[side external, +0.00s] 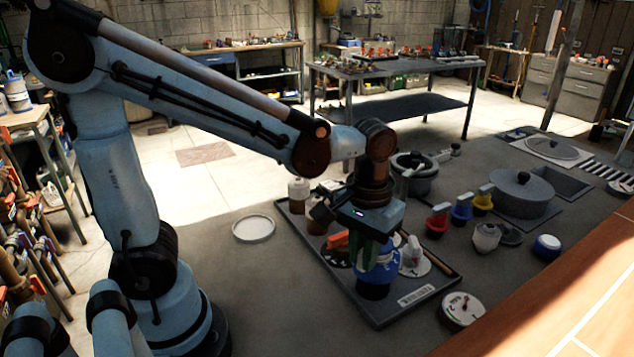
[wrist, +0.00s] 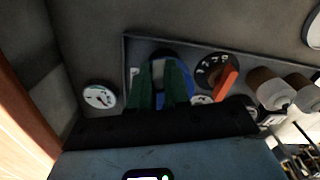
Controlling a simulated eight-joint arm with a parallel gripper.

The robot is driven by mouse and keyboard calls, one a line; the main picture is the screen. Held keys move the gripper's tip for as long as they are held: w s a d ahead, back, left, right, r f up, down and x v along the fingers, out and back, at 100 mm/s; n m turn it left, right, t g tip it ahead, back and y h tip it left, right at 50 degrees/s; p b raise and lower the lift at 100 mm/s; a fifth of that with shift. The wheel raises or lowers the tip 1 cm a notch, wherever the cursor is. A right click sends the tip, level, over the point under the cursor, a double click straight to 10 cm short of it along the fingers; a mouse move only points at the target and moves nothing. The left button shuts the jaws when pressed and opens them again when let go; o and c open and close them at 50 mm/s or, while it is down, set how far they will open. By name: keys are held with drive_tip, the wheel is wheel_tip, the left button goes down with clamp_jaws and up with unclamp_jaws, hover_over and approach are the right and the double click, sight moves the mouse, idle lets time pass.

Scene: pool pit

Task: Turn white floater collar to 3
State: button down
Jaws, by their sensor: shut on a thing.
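My gripper (side external: 372,252) points down over the dark tray, with its green fingers shut on a blue body. This blue body (side external: 375,283) stands upright near the tray's front edge. In the wrist view, a blue and white top (wrist: 158,70) shows between the fingers (wrist: 160,88). I cannot tell which of these carries the collar, and no number or pointer on the held thing is readable.
The tray (side external: 449,285) also bears a black numbered dial (wrist: 205,66) with an orange handle (wrist: 226,83) and bottles (side external: 299,190). A white round gauge (side external: 462,308) lies off its right corner. Colored cups (side external: 461,211) and a grey lidded pot (side external: 522,191) stand farther right.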

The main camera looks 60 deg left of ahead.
drive_tip(key=shift+a+m, duration=0.2)
drive_tip(key=shift+m, duration=0.2)
drive_tip(key=w+a+m, duration=0.2)
drive_tip(key=a+m, duration=0.1)
drive_tip(key=m, duration=0.8)
drive_tip(key=w+a+m, duration=0.3)
drive_tip(key=m, duration=0.8)
drive_tip(key=shift+w+m, duration=0.15)
drive_tip(key=shift+m, duration=0.15)
idle(0.4)
drive_tip(key=c, duration=1.1)
unclamp_jaws()
drive_tip(key=shift+r, duration=0.1)
wheel_tip(320, 180, up, 12)
drive_tip(key=shift+f, duration=0.1)
